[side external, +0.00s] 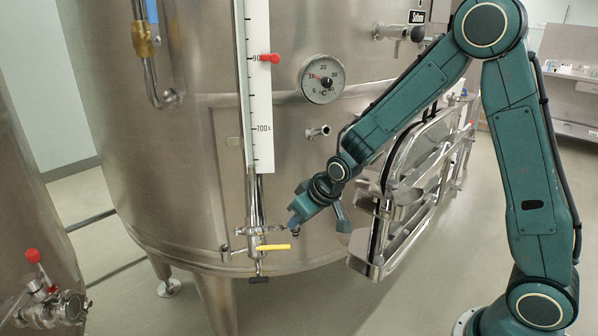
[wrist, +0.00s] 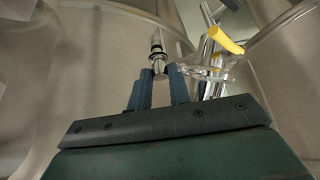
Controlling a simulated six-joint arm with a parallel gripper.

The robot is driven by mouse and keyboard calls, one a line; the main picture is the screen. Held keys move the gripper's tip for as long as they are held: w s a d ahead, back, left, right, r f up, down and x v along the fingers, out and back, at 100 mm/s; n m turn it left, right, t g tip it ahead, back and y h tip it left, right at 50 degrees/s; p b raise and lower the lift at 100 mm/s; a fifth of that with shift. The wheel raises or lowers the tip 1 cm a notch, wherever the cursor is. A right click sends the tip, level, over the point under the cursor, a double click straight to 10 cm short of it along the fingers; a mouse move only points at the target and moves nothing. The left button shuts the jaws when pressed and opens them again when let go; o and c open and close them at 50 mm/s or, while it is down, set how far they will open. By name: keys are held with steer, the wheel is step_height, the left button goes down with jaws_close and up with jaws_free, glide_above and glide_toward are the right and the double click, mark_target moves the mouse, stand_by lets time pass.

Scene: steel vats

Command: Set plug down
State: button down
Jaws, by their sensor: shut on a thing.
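The plug (wrist: 157,45) is a small steel-coloured piece with dark bands, held at the tips of my gripper (wrist: 157,84). In the side external view my gripper (side external: 294,222) is in front of the vat's lower wall, just right of the pipe fitting with the yellow handle (side external: 273,247). That handle also shows in the wrist view (wrist: 226,40), right of the fingers. The fingers are shut on the plug. In the side external view the plug is too small to make out clearly. I cannot tell whether it touches anything besides the fingers.
The steel vat (side external: 190,150) fills the background. A gauge scale (side external: 258,90) with a red marker rises above the fitting. An oval hatch (side external: 425,165) stands out to the right of my gripper. A red-knobbed valve (side external: 33,256) is at lower left.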

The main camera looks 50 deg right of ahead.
steer(key=s+d+r+m+h, duration=0.1)
steer(key=d+r+m+h, duration=0.2)
steer(key=r, duration=0.5)
steer(key=s+d+r+m, duration=0.2)
steer(key=d+r, duration=0.4)
steer(key=r, duration=0.2)
steer(key=s+r+m+g+h, duration=0.2)
steer(key=s+r+m, duration=0.5)
steer(key=s+r, duration=0.4)
steer(key=shift+s+r+g+h, duration=0.35)
steer(key=shift+r+g, duration=0.25)
steer(key=shift+r, duration=0.5)
steer(key=shift+w, duration=0.15)
steer(key=w+d, duration=0.4)
steer(key=d, duration=0.3)
steer(key=w+d, duration=0.4)
steer(key=d, duration=0.3)
steer(key=shift+w+d, duration=0.25)
steer(key=shift+w, duration=0.1)
